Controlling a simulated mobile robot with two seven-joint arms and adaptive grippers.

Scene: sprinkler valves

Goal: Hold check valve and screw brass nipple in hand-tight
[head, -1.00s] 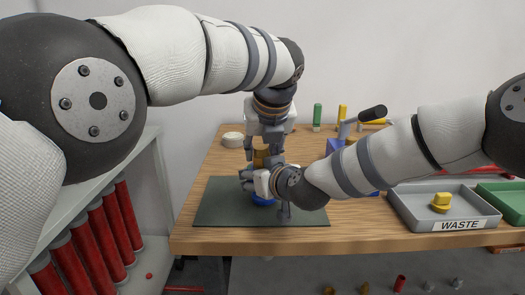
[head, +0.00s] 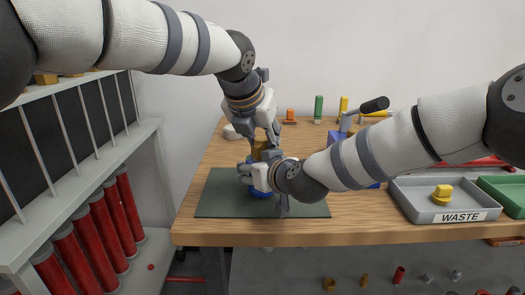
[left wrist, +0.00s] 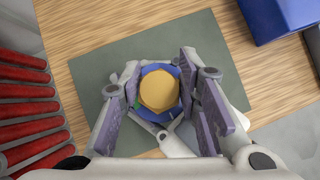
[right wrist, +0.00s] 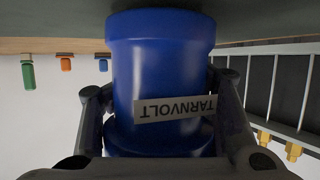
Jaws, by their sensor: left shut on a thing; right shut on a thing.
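The blue check valve (right wrist: 160,70), with a white TARNVOLT label, stands on the dark green mat (head: 320,208) on the bench. My right gripper (head: 252,176) is shut on the valve body, with one finger on each side in the right wrist view (right wrist: 160,120). My left gripper (left wrist: 160,85) comes from above, tilted, and is shut on the nipple. The threads and the joint between nipple and valve are hidden by the grippers.
A grey WASTE tray (head: 410,208) with a yellow piece (head: 442,192) is at the right, beside a green tray (head: 505,190). A blue fixture with a black-handled lever (head: 374,104) stands behind my right arm. A shelf with red cylinders (head: 95,235) is at the left.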

